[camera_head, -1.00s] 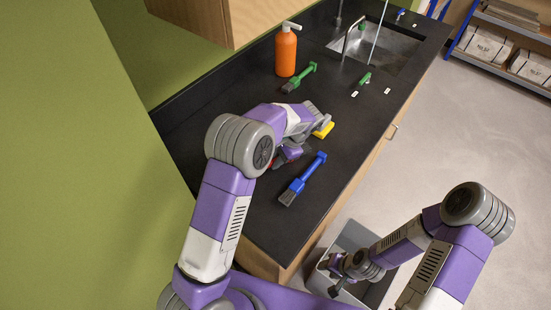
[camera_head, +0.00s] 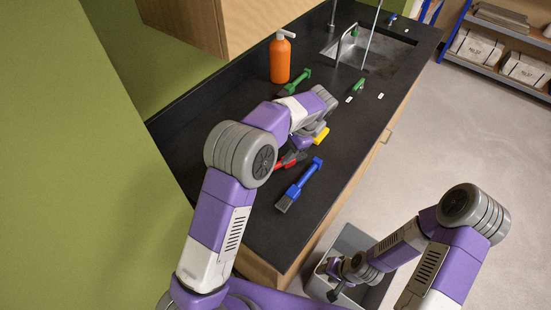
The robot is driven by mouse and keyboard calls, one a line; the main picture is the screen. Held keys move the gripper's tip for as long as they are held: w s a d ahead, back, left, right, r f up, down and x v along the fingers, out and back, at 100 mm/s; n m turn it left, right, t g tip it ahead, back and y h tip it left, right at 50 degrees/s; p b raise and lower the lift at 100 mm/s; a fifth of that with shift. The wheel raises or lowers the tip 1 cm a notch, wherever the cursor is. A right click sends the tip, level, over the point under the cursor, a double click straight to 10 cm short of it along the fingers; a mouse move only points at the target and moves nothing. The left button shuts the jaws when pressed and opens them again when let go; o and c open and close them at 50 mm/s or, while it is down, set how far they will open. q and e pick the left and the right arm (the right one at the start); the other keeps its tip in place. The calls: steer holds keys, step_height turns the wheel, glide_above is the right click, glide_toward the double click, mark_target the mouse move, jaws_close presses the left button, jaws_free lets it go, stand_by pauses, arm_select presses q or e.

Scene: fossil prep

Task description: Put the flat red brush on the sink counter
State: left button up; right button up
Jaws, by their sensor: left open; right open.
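The flat red brush (camera_head: 284,162) is partly visible on the black sink counter (camera_head: 235,112), just left of the blue brush. My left forearm and wrist hide part of it. My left gripper (camera_head: 299,153) is low over the counter beside the red brush, with its fingers mostly hidden by the wrist; it is open. I cannot tell whether it touches the brush. My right gripper (camera_head: 334,284) is open and empty, low near the grey bin, away from the counter.
A blue brush (camera_head: 300,186), a yellow-handled item (camera_head: 321,136), a green brush (camera_head: 295,83) and an orange bottle (camera_head: 280,58) stand or lie around my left arm. The sink (camera_head: 375,52) is at the far end. A grey bin (camera_head: 350,240) stands beside the counter.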

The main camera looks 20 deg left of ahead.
arm_select(q)
steer(key=shift+v, duration=1.8)
